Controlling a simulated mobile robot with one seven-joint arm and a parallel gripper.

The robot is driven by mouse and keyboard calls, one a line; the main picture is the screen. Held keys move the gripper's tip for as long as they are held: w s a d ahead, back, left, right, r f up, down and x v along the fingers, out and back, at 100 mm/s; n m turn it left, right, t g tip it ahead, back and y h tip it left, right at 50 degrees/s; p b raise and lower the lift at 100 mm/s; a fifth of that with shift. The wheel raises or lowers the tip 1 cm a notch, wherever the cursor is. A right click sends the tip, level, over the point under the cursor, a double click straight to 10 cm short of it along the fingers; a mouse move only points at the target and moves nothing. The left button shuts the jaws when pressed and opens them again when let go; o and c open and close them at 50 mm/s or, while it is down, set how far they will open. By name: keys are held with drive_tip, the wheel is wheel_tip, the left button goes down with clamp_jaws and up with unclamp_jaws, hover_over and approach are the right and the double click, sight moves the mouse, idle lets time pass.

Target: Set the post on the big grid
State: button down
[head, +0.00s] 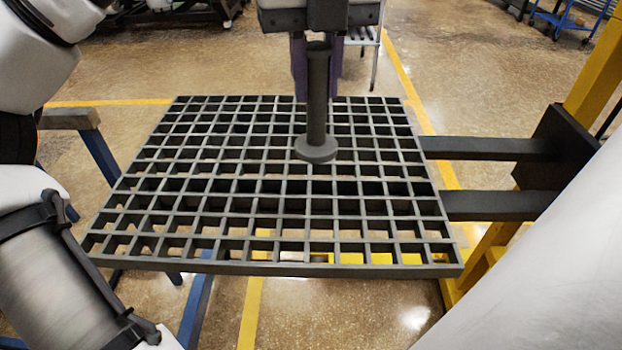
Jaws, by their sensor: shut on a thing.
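The post (317,110) is a dark grey rod with a wide round disc at its lower end and a knob at its top. It is upright. My gripper (317,75) is at the top centre, with its purple fingers on either side of the post, shut on its shaft. The big grid (270,268) is a dark grey lattice of square openings lying flat below. The post's disc shows over the grid's right-of-centre back half. I cannot tell whether the disc touches the bars or hangs just above them.
Two dark fork arms (490,148) reach the grid's right side from a yellow frame (598,65). A blue stand (95,150) is at the left. The grid's top is otherwise bare. A blue cart (572,18) stands far back right.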

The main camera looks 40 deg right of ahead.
wheel_tip(320, 180, down, 14)
drive_tip(key=b, duration=0.1)
drive_tip(key=shift+b, duration=0.4)
drive_tip(key=shift+f, duration=0.1)
drive_tip(key=c, duration=1.3)
unclamp_jaws()
drive_tip(key=shift+o, duration=0.2)
wheel_tip(320, 180, up, 12)
drive_tip(key=shift+r+p, duration=0.2)
drive_tip(key=shift+p, duration=0.85)
drive_tip(key=shift+d, duration=0.1)
